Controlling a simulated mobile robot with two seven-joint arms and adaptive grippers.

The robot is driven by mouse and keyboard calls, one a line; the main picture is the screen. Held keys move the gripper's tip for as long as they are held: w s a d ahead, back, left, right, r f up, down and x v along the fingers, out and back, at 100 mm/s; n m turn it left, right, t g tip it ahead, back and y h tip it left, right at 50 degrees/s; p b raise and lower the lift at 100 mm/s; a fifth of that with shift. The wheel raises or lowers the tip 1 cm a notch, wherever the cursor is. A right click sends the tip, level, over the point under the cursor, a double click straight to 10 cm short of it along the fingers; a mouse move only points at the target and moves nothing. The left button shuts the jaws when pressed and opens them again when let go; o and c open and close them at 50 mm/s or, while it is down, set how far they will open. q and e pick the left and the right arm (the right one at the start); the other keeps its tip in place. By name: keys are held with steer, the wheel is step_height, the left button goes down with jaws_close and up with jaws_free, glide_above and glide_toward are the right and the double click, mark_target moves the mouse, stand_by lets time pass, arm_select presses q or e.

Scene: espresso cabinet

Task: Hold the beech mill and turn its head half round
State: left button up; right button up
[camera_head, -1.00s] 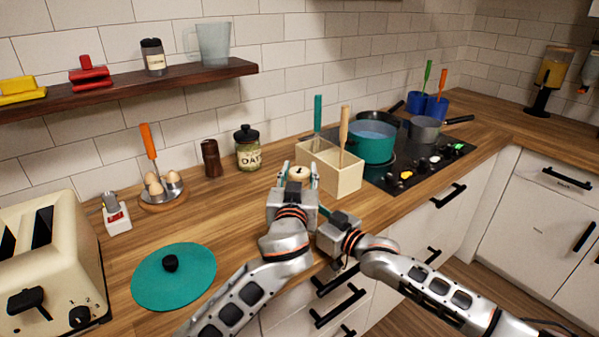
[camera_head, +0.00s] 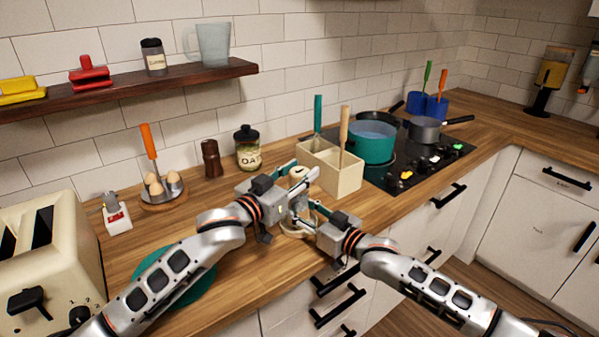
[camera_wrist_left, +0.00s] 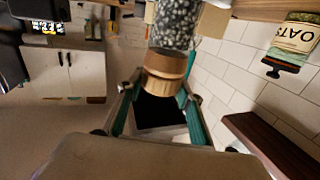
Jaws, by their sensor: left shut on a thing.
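The beech mill (camera_head: 297,173) stands upright near the counter's front edge, largely hidden by my grippers in the head view. In the left wrist view its wooden head (camera_wrist_left: 165,75) joins a clear body (camera_wrist_left: 176,25) full of dark and pale grains. My left gripper (camera_head: 295,180) comes in from the left and is shut on the mill's head; its teal fingers flank the wood in the left wrist view (camera_wrist_left: 160,100). My right gripper (camera_head: 308,210) is lower, with its fingers at the mill's body. Its grip there is too hidden to tell.
A cream utensil box (camera_head: 345,180) stands just behind the mill. An oats jar (camera_head: 248,155) and a dark brown mill (camera_head: 211,160) are further back. A teal lid (camera_head: 190,290) lies under my left arm. A teal pot (camera_head: 370,145) sits on the hob. The toaster (camera_head: 45,260) is at left.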

arm_select(q)
steer(key=shift+s+d+m+g+h, duration=0.1)
steer(key=shift+m+g+h, duration=0.4)
steer(key=shift+g, duration=0.1)
arm_select(e)
steer(key=shift+a+r, duration=0.1)
steer(key=shift+a, duration=0.1)
steer(key=shift+s, duration=0.1)
arm_select(q)
steer(key=o, duration=1.2)
steer(key=shift+c, duration=0.2)
arm_select(e)
steer(key=shift+d, duration=0.1)
arm_select(q)
steer(key=shift+a, duration=0.2)
arm_select(e)
steer(key=o, duration=1.6)
steer(key=shift+c, duration=0.2)
arm_select(q)
steer(key=v, duration=1.1)
steer(key=shift+s+a, duration=0.15)
steer(key=shift+s, duration=0.25)
